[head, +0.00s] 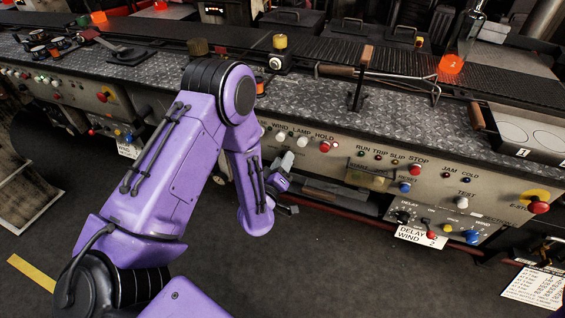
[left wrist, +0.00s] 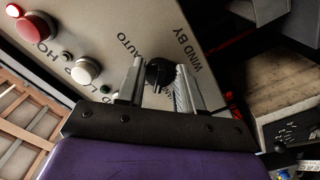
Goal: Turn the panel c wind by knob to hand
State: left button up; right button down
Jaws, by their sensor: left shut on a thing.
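The black wind by knob (left wrist: 158,72) sits on a grey panel (left wrist: 110,35) in the left wrist view. The words WIND BY and AUTO are printed beside it. The two fingers of my left gripper (left wrist: 157,84) stand on either side of the knob and are shut on it. In the head view my left gripper (head: 284,172) is at the front panel, below the buttons marked WIND, LAMP and HOLD, and it hides the knob. I cannot tell which way the knob points. My right gripper is not in view.
Near the knob are a white button (left wrist: 87,70) and a red button (left wrist: 33,25). Farther right in the head view are a red STOP button (head: 408,170), a DELAY WIND box (head: 437,222) and a red emergency button (head: 538,207). The floor in front is clear.

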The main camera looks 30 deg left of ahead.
pick_arm(q)
jog(key=o, duration=1)
jog(key=shift+s, duration=0.1)
jog(key=b+v, duration=0.2)
jog(key=v, duration=0.8)
jog(key=shift+s+d, duration=0.2)
jog(key=s+f+m+g+h+p, duration=0.1)
jog(key=s+f+m+g, duration=0.25)
jog(key=f, duration=0.25)
jog(key=s+f+m+g+p, duration=0.1)
jog(key=s+f+m+g, duration=0.15)
jog(key=f+g, duration=0.3)
jog(key=s+a+f+n+g+p, duration=0.1)
jog(key=s+f+g, duration=0.4)
jog(key=s, duration=0.9)
jog(key=shift+s+f+p, duration=0.2)
jog(key=shift+f+p, duration=0.1)
jog(key=shift+p, duration=0.55)
